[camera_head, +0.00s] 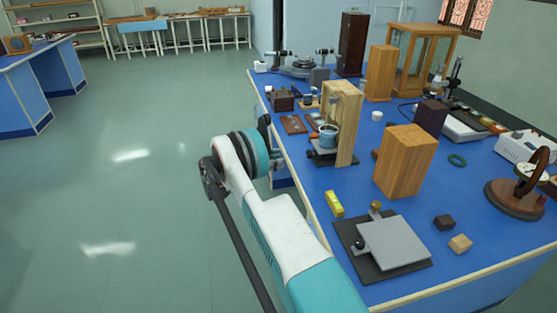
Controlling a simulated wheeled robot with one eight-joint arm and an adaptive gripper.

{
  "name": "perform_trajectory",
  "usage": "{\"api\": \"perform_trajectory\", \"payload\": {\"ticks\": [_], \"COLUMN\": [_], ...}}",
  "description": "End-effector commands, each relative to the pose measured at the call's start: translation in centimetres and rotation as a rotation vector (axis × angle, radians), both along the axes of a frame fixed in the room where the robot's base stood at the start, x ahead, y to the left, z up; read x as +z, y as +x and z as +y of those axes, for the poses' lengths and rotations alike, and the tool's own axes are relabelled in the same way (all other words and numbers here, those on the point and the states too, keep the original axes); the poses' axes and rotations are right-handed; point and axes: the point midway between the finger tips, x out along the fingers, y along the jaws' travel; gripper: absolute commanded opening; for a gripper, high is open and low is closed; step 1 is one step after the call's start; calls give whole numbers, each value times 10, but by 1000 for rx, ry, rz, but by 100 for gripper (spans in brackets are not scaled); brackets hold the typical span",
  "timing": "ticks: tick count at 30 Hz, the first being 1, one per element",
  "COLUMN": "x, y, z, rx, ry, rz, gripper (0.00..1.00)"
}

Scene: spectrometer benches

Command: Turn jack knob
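A small jack (323,157) with a dark base stands near the left edge of the blue bench, by a wooden frame (348,110). A blue-grey cup (328,136) sits on it. I cannot make out its knob. A flat grey plate (393,242) on a black base lies nearer, with a dark round knob (359,243) at its left side and a brass-coloured round piece (376,207) at its far edge. My white and teal arm reaches along the bench's left edge. My gripper (277,155) is mostly hidden behind the wrist, left of the small jack; its fingers are unclear.
A tall wooden block (405,161) stands right of the small jack. A yellow level (334,204) lies near the bench's left edge. Small blocks (460,243) and a wheel instrument (517,198) are at the right. The floor (130,200) to the left is clear.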

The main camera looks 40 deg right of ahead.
Motion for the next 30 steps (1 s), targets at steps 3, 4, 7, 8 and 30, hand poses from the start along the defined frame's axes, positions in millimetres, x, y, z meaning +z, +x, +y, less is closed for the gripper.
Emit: {"api": "perform_trajectory", "payload": {"ticks": [3, 4, 7, 8, 30], "x": [0, 0, 1, 2, 1], "y": [0, 0, 0, 1, -25], "z": [0, 0, 0, 1, -42], "rx": [0, 0, 0, 0, -3], "ry": [0, 0, 0, 0, 0], "rz": [0, 0, 0, 0, -1], "gripper": [38, 38, 50, 50, 50]}}
